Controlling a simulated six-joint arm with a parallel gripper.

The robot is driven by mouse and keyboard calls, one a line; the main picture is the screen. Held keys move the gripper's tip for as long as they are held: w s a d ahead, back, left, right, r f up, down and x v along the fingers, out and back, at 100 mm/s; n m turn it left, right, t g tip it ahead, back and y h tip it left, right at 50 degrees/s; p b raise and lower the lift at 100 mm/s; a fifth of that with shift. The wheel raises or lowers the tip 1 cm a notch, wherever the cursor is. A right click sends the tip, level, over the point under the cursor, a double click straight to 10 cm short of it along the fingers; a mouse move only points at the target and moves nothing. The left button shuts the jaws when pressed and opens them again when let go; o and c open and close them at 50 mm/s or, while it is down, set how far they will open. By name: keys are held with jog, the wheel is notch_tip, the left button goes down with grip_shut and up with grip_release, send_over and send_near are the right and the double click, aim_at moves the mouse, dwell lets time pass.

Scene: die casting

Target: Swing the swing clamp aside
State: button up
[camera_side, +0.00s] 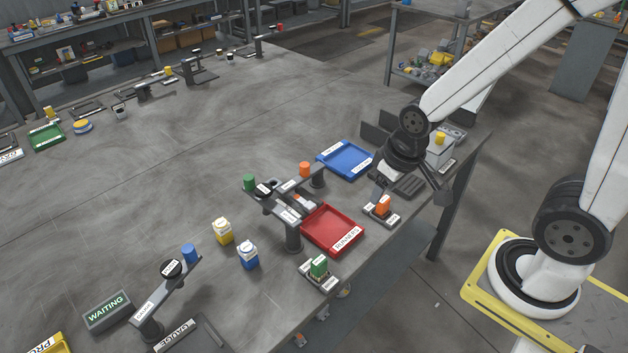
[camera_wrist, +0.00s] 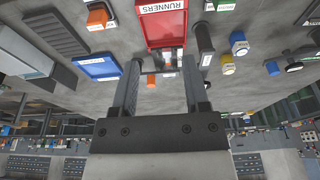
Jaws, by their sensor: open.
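A dark fixture stands mid-table in the side view, with labelled swing arms on posts. One arm (camera_side: 292,184) ends near an orange knob (camera_side: 305,169); another (camera_side: 264,192) carries a black disc and a green knob (camera_side: 249,182). The labels are too small to read, so I cannot tell which is the swing clamp. My gripper (camera_side: 408,188) is right of the fixture, apart from it, above the table's right edge. In the wrist view my gripper (camera_wrist: 160,66) has its fingers spread with nothing held; part of the fixture with an orange knob (camera_wrist: 151,80) shows beyond them.
A red RUNNERS tray (camera_side: 318,243) adjoins the fixture, and a blue tray (camera_side: 334,152) lies behind. An orange block (camera_side: 383,205) and a green block (camera_side: 319,265) sit on small stands. Yellow (camera_side: 222,232) and blue (camera_side: 248,257) containers stand at left. The table's left middle is clear.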

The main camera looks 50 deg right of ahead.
jog(key=shift+o, duration=1.1)
jog(key=shift+w, duration=0.3)
jog(key=m+g, duration=0.2)
jog(key=g, duration=0.1)
send_over(304, 164)
jog(key=f, duration=0.3)
jog(key=s+f, duration=0.1)
jog(key=f, duration=0.1)
jog(key=shift+a+f, duration=0.15)
jog(key=shift+f, duration=0.2)
jog(key=shift+w+f, duration=0.25)
jog(key=shift+w, duration=0.15)
jog(key=shift+f, duration=3.85)
grip_shut()
